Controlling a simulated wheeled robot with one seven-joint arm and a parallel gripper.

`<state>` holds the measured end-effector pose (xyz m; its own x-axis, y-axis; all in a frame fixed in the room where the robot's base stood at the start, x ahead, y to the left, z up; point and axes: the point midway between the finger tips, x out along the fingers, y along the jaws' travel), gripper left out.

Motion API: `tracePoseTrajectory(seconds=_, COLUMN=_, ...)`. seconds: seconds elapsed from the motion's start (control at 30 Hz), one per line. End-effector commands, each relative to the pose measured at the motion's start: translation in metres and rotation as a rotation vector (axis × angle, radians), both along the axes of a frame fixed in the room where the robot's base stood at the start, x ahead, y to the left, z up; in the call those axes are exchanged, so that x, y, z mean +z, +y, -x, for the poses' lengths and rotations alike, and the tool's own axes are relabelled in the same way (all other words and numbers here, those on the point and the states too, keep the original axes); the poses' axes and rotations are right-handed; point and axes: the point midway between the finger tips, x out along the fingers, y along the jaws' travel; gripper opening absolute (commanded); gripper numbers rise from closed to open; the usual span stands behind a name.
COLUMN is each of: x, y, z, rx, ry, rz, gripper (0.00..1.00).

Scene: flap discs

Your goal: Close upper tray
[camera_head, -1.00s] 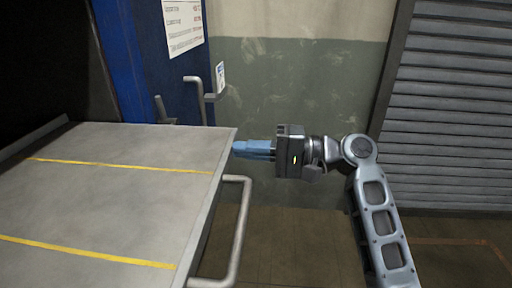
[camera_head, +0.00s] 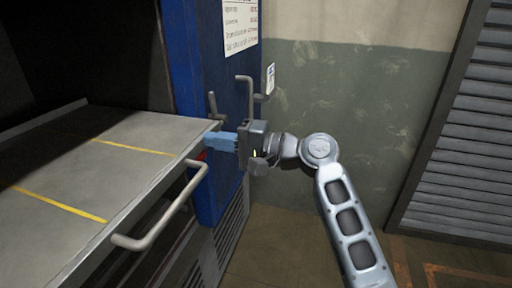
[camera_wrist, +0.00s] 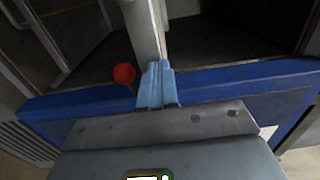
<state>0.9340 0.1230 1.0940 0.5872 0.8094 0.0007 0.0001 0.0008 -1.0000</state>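The upper tray (camera_head: 120,150) is a flat grey plate with yellow lines, sticking partly out of the dark cabinet opening at left in the head view. A grey bar handle (camera_head: 165,215) runs along its front. My gripper (camera_head: 212,141) has blue fingers, which meet the tray's front edge near its far corner, beyond the handle. In the wrist view the fingers (camera_wrist: 156,84) are together, with a pale grey bar, apparently the tray's edge, running away from their tips. Nothing is visibly held. The exact contact is partly hidden.
The blue cabinet side (camera_head: 195,60) carries a notice (camera_head: 240,25) and a grey bracket-like handle (camera_head: 249,90), close beside my gripper. A red ball (camera_wrist: 124,73) shows beside my fingers in the wrist view. A slatted shutter (camera_head: 465,150) stands at right, with open floor before it.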

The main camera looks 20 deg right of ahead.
Motion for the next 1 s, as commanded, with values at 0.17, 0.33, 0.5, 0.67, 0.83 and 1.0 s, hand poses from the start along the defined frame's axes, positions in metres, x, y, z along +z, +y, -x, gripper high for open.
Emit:
tracePoseTrajectory(seconds=0.17, x=-0.002, y=0.036, z=-0.025, rx=0.004, ry=0.000, rz=0.001, gripper=0.00)
tracePoseTrajectory(seconds=0.33, x=-0.001, y=0.055, z=-0.040, rx=0.002, ry=0.000, rz=0.001, gripper=0.00)
tracePoseTrajectory(seconds=0.5, x=-0.001, y=0.063, z=-0.046, rx=0.000, ry=0.001, rz=0.001, gripper=0.00)
tracePoseTrajectory(seconds=0.67, x=-0.001, y=0.064, z=-0.047, rx=0.000, ry=0.001, rz=0.001, gripper=0.00)
tracePoseTrajectory(seconds=0.83, x=0.000, y=0.064, z=-0.047, rx=0.000, ry=0.001, rz=0.001, gripper=0.00)
tracePoseTrajectory(seconds=1.0, x=0.000, y=0.064, z=-0.047, rx=0.000, ry=0.001, rz=0.001, gripper=0.00)
